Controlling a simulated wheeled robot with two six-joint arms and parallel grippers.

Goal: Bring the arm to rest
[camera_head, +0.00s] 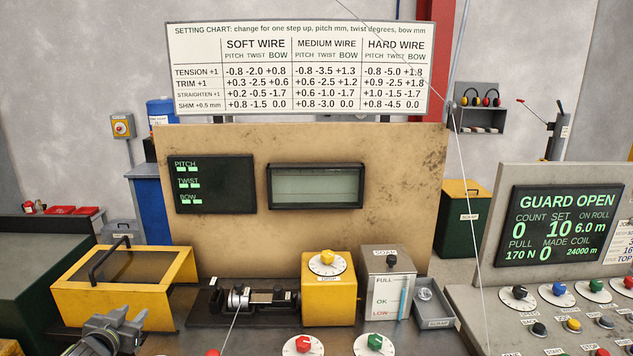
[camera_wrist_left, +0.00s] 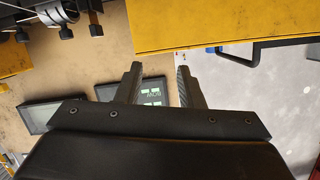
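My left gripper (camera_head: 118,326) is low at the left in the head view, in front of the yellow guard box. Its two fingers also show in the left wrist view (camera_wrist_left: 159,76), standing apart with nothing between them. The gripper is open and empty. It points toward the tan back panel (camera_wrist_left: 115,62). I cannot tell whether it touches anything. My right gripper is in neither view.
A yellow guard box (camera_head: 168,290) with a black handle is close by my left gripper. The weaving head (camera_head: 255,298) with a thin wire sits right of it, beside a yellow dial box (camera_head: 330,300) and a soap tank (camera_head: 390,290). A control console (camera_head: 570,290) stands at right.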

